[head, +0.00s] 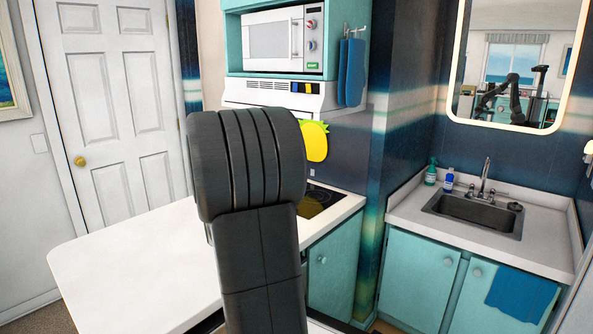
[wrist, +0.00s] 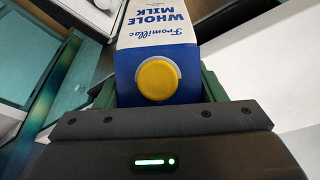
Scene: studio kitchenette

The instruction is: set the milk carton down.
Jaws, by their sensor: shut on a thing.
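The milk carton (wrist: 155,50) is blue and white with "WHOLE MILK" lettering and a round yellow cap. It shows in the wrist view at the top middle, with its cap end towards the camera. My gripper (wrist: 158,88) is shut on it, one green finger on each side. The far end of the carton is cut off by the frame, and I cannot tell whether it touches a surface. In the head view my dark arm link fills the middle and hides the gripper and the carton.
A white counter (head: 130,270) at the lower left has a clear visible top. A black cooktop (head: 318,201) lies behind my arm. At right, a sink (head: 478,213) has a green bottle (head: 431,174) and a blue bottle (head: 448,180) beside it. A microwave (head: 275,40) sits above.

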